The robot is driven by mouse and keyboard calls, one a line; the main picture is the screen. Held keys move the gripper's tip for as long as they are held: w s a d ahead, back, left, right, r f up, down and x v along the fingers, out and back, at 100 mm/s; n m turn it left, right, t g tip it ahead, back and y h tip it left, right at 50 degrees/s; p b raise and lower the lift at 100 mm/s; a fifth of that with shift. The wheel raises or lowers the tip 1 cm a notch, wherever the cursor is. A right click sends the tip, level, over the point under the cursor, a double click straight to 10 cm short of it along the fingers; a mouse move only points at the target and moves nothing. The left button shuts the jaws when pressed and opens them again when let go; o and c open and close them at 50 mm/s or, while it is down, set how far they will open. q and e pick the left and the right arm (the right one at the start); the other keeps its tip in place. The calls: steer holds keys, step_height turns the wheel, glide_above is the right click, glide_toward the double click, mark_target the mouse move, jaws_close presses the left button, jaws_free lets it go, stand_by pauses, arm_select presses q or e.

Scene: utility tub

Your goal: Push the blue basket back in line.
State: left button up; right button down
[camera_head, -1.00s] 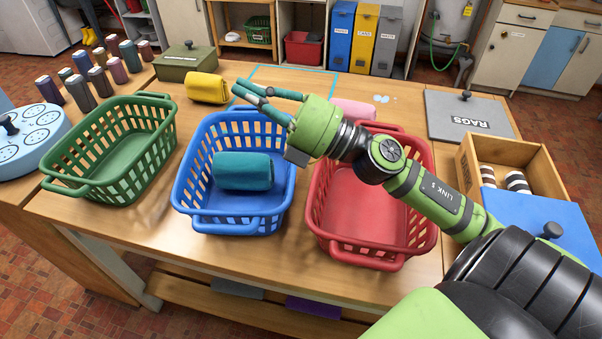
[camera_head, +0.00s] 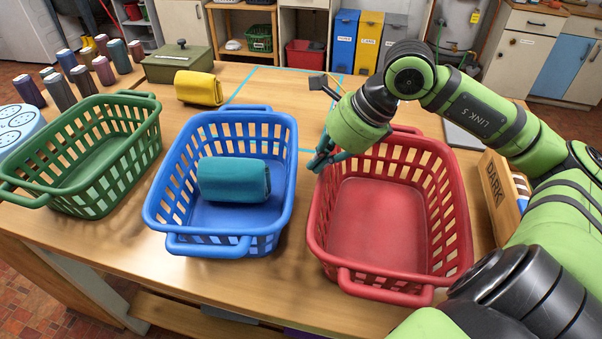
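The blue basket (camera_head: 205,247) stands upright on the wooden table between the green basket (camera_head: 90,207) and the red basket (camera_head: 385,283). A rolled teal towel (camera_head: 230,180) lies inside it. A light-blue outline (camera_head: 262,72) on the tabletop runs behind the blue basket, its near part partly hidden. My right gripper (camera_head: 322,160) points down beside the back left corner of the red basket, right of the blue basket and apart from it. Its teal fingertips overlap in this view, so their opening is unclear. My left gripper is out of view.
A yellow roll (camera_head: 199,87) and a green lidded box (camera_head: 178,62) stand behind the baskets. Several spools (camera_head: 82,80) stand at the back left. A wooden DARK box (camera_head: 497,195) is right of the red basket. Bare tabletop lies between the blue and red baskets.

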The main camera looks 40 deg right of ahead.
steer(key=p+x, duration=0.1)
steer(key=x, duration=0.5)
steer(key=shift+f+p, duration=0.25)
steer(key=shift+p, duration=0.15)
steer(key=shift+w+a, duration=0.1)
